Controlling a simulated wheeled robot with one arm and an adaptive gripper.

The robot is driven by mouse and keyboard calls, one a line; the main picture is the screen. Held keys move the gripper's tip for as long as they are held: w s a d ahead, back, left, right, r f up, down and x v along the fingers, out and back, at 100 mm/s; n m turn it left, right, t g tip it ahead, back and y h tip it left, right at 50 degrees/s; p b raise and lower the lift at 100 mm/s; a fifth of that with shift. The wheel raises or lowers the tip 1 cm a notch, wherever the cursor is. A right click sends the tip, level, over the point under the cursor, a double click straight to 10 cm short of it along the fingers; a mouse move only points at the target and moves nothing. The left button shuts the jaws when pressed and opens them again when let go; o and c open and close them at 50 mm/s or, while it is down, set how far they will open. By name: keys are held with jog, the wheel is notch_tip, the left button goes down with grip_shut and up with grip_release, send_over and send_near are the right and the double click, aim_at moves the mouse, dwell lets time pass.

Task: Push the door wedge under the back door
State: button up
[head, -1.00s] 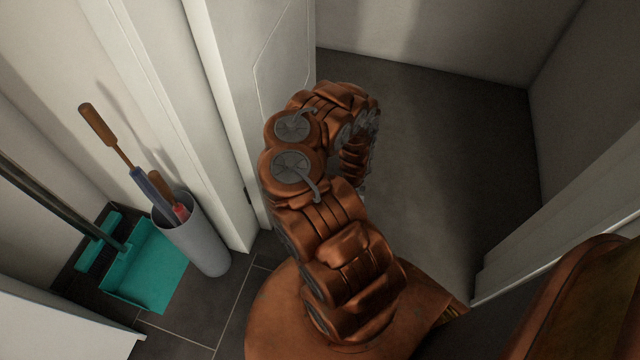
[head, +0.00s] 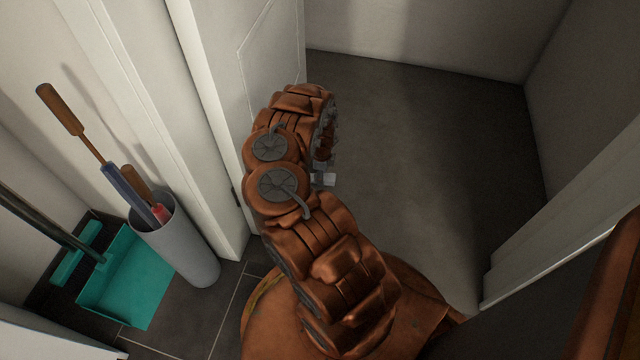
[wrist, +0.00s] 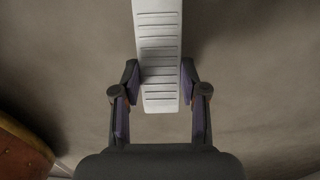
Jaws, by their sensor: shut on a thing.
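The door wedge (wrist: 159,40) is a long pale grey piece with dark cross ribs. In the wrist view it runs from the top edge down between the fingers. My gripper (wrist: 159,80) is shut on its sides, over the grey-brown floor. In the head view my arm hides most of the gripper; small light grey parts (head: 325,178) show beside the arm's end, and I cannot tell whether they are wedge or gripper. The white door (head: 275,50) stands open at upper left, behind my arm. Its lower edge is largely hidden by my arm.
A grey cylindrical bin (head: 185,245) holding long-handled tools stands left of the door frame (head: 205,110). A teal dustpan (head: 130,280) lies beside it. The floor (head: 420,150) beyond the doorway is clear, with walls around it and a white jamb (head: 560,260) at right.

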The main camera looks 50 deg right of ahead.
jog(key=shift+w+f, duration=0.1)
jog(key=shift+w, duration=0.3)
jog(key=shift+f+b, duration=1.35)
jog(key=shift+f, duration=0.3)
jog(key=shift+f, duration=0.1)
jog(key=o, duration=1.3)
notch_tip(320, 180, up, 12)
jog(key=p, duration=0.7)
